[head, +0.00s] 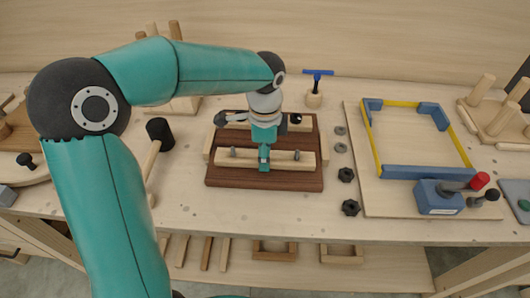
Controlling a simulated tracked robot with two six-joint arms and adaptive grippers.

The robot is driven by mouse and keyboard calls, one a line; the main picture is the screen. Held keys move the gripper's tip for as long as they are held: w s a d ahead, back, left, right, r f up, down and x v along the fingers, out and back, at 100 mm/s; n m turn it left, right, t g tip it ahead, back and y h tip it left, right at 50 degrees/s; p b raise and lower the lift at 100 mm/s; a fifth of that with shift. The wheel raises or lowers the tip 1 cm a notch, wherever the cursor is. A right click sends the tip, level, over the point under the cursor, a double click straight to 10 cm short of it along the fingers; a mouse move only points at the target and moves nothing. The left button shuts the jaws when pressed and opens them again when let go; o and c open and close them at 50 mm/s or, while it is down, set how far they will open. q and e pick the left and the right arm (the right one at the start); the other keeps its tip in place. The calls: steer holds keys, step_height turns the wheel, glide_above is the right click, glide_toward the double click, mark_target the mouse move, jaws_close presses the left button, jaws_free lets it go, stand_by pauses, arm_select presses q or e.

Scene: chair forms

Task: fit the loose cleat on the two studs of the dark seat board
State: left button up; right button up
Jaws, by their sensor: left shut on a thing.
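The dark seat board (225,178) lies flat on the workbench in the middle of the head view. A pale wooden cleat (290,160) lies along the front part of the board, left to right. My left gripper (264,163) points down from above and is shut on the middle of this cleat. Two small grey studs show at it, a left stud (233,152) and a right stud (297,154). I cannot tell whether the cleat is fully down on the board. A second pale bar (302,125) lies along the back of the board, partly hidden by my gripper. My right gripper is not in view.
A black mallet (160,132) lies left of the board. Washers (340,131) and black knobs (346,174) lie close to its right. A blue-cornered yellow frame (376,145) with a clamp (438,197) is farther right. A blue-handled tool (318,73) stands behind.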

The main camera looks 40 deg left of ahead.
arm_select(q)
steer(key=shift+f, duration=0.2)
steer(key=o, duration=1.3)
